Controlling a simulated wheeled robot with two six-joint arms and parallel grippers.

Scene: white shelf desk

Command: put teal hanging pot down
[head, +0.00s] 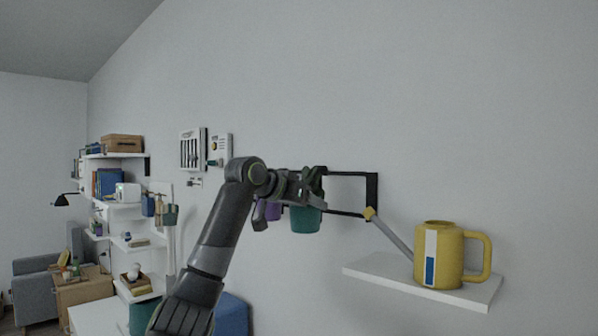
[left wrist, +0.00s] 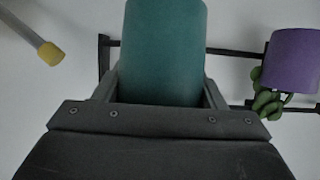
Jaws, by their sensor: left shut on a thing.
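The teal hanging pot (head: 306,220) is at the end of my left arm, in front of the black wall rack (head: 372,192). My left gripper (head: 312,188) is shut on it, near its upper part. In the left wrist view the teal pot (left wrist: 165,50) sits between the fingers of my left gripper (left wrist: 160,92). The rack's bars run behind it there. I cannot tell whether the pot touches the rack. A purple pot (head: 272,210) with a green plant hangs beside it; it also shows in the left wrist view (left wrist: 291,60). My right gripper is not in view.
A yellow watering can (head: 440,254) stands on a white wall shelf (head: 376,265) to the right, its spout reaching close to the rack. White shelves with boxes and books (head: 122,192) stand at the far left. The wall above is clear.

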